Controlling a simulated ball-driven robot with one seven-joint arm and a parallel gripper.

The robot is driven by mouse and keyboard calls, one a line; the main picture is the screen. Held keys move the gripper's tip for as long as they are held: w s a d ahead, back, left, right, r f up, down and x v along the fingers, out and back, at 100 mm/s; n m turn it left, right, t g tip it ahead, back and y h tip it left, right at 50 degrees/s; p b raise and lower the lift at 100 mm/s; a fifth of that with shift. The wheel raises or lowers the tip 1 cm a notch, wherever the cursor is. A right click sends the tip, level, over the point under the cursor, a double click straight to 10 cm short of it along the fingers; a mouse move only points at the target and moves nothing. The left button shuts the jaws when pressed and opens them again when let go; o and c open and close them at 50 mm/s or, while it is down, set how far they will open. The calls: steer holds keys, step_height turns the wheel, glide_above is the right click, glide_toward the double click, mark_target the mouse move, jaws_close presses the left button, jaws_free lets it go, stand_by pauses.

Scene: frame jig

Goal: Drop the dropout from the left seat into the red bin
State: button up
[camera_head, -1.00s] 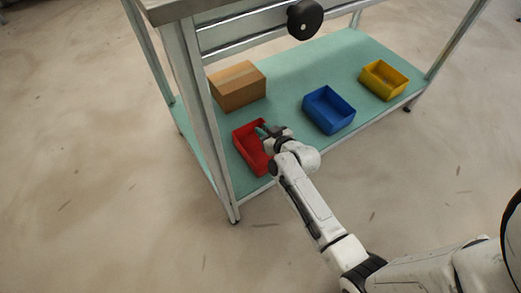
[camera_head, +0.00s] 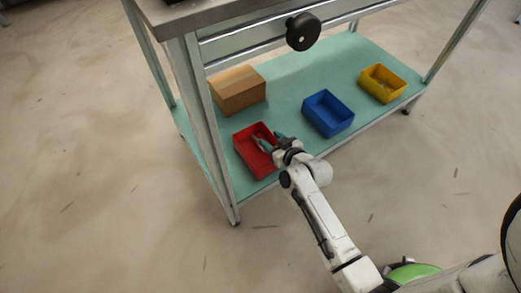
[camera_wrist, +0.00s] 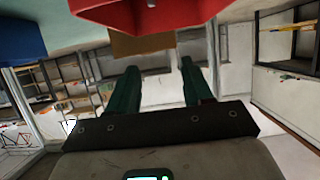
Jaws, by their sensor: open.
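The red bin (camera_head: 243,156) stands on the lower green shelf at the left in the head view. Its red underside or wall (camera_wrist: 150,15) also shows at the top of the wrist view. My gripper (camera_head: 270,140) is at the bin's right side, with its fingers reaching over the rim. In the wrist view its two green fingers (camera_wrist: 160,65) are spread apart with nothing between them. The left seat is not in view.
A cardboard box (camera_head: 238,90) stands behind the red bin. A blue bin (camera_head: 328,112) is to the right, and a yellow bin (camera_head: 383,83) is farther right. The table's legs and upper top edge (camera_head: 205,14) frame the shelf. The floor in front is clear.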

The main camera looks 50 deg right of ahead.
steer(key=p+v, duration=0.1)
steer(key=v, duration=0.4)
steer(key=shift+s+r, duration=0.1)
steer(key=shift+s, duration=0.2)
steer(key=shift+a, duration=0.1)
